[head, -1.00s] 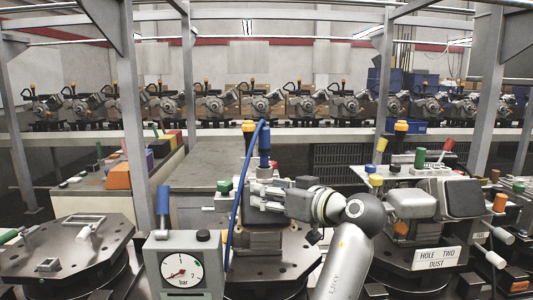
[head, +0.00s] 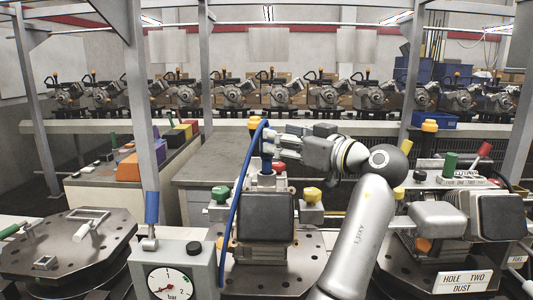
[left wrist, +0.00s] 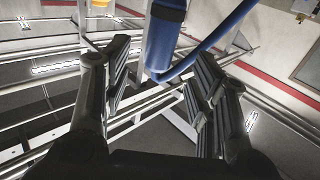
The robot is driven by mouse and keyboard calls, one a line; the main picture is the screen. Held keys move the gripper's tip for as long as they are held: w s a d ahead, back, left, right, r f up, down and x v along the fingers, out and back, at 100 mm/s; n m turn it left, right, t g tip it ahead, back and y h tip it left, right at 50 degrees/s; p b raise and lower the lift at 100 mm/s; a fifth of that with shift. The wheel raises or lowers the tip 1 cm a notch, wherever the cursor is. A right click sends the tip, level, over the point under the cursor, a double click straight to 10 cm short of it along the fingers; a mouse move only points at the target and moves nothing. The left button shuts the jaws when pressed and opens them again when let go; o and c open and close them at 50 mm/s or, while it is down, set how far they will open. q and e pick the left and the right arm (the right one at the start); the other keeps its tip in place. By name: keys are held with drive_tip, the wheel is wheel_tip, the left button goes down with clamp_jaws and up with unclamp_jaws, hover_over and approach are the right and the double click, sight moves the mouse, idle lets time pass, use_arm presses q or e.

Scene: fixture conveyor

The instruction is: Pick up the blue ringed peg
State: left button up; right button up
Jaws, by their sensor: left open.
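The blue peg (head: 267,163) stands upright above the dark engine block in the middle of the head view, its upper part hidden by my left gripper (head: 268,143). In the left wrist view the blue peg (left wrist: 163,38) has a darker ring band near the top of the picture. It shows between the two open fingers of my left gripper (left wrist: 158,58); I cannot tell whether either finger touches it. A blue hose (head: 238,195) loops down beside the peg. My right gripper is not in view.
The dark engine block (head: 265,218) sits on a round plate below the gripper. Red, green and yellow knobs stand close around the peg. A gauge box (head: 172,282) with another blue handle (head: 151,207) stands at left; a second fixture (head: 440,218) stands at right.

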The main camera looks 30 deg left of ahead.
use_arm(q)
drive_tip(key=p, duration=0.3)
hover_over(267, 160)
drive_tip(key=w, duration=0.1)
drive_tip(key=shift+a+r, duration=0.15)
drive_tip(key=shift+a, duration=0.25)
drive_tip(key=shift+w+a, duration=0.1)
drive_tip(key=shift+a, duration=0.1)
drive_tip(key=shift+d, duration=0.1)
drive_tip(key=shift+c, duration=0.3)
drive_tip(key=shift+d, duration=0.15)
drive_tip(key=c, duration=0.4)
clamp_jaws()
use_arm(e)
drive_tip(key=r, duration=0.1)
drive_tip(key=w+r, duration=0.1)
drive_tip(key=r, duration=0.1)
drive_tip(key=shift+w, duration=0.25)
